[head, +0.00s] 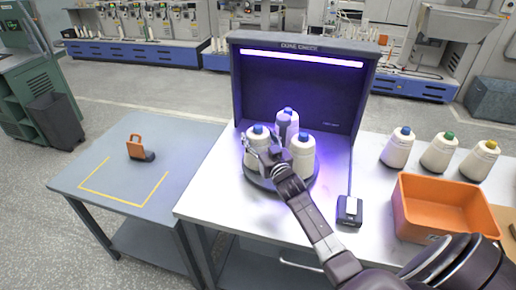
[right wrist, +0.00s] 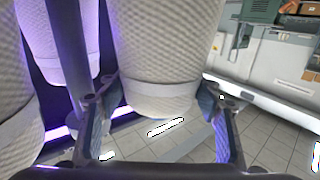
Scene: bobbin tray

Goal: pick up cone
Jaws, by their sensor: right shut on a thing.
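Several white yarn cones with blue tips stand on a round dark turntable (head: 282,190) inside the dark lit booth. My right gripper (head: 269,156) reaches in from the lower right and is shut on the front-left cone (head: 256,146). In the right wrist view this cone (right wrist: 155,60) sits between the two fingers of the right gripper (right wrist: 158,97). The back cone (head: 286,124) and the right cone (head: 302,157) stand close beside it. Whether the held cone is lifted off the turntable cannot be told. My left gripper is not in view.
The booth (head: 305,95) walls the back. Cones with blue (head: 397,150), green (head: 439,154) and yellow (head: 479,162) tips stand at right behind an orange bin (head: 445,205). A small dark device (head: 349,211) lies in front. The left table (head: 110,185) has an orange-handled object (head: 140,150) and much free room.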

